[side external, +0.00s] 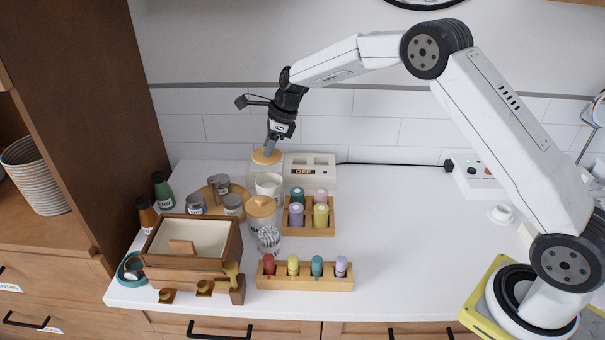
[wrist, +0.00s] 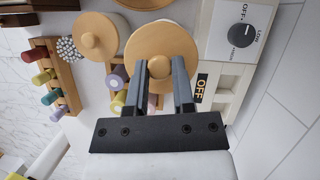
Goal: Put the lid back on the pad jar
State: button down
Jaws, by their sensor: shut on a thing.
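My gripper (wrist: 160,68) is shut on the knob of a round wooden lid (wrist: 150,48), which also shows in the side view (side external: 266,157). The lid hangs about level in the air, apart from anything below. In the side view an open white jar (side external: 269,187) stands just beneath it on the counter; I take this to be the pad jar. In the wrist view the lid hides that jar. Whether lid and jar are exactly lined up I cannot tell.
A second jar with a wooden lid (side external: 262,207) stands close in front, with a swab jar (side external: 269,238) before it. A wooden rack of bottles (side external: 308,229) is to the right. A switch box marked OFF (side external: 310,178) stands behind. The counter's right side is mostly clear.

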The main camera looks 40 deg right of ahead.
jog(key=shift+f, duration=0.15)
jog(key=shift+f, duration=3.05)
jog(key=shift+f, duration=0.2)
dwell(0.4)
grip_release()
dwell(0.5)
jog(key=shift+r, duration=0.2)
jog(key=shift+r, duration=3.35)
